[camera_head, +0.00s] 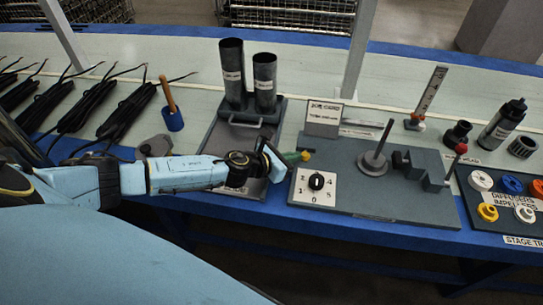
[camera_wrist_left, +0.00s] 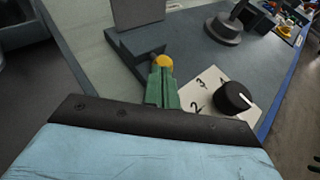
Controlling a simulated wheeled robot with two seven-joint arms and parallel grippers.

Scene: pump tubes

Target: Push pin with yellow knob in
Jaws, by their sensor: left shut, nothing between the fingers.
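The yellow knob (camera_head: 306,155) of the pin sits at the left end of the grey fixture base, by the sign block. It also shows in the left wrist view (camera_wrist_left: 163,62), just beyond my fingertips. My left gripper (camera_head: 293,157) comes in from the left with its green fingers shut and empty. In the left wrist view the closed fingers (camera_wrist_left: 162,85) point straight at the knob and cover its near side. The tips are at or very close to the knob; I cannot tell whether they touch. The pin's shaft is hidden. My right gripper is not in view.
A dial plate (camera_head: 316,187) with a black knob lies just right of my gripper. A sign block (camera_head: 323,118) stands behind. Two dark tubes (camera_head: 232,75) stand on a tray at the back left. A disc with a rod (camera_head: 374,160) and a red-knobbed lever (camera_head: 460,149) are farther right.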

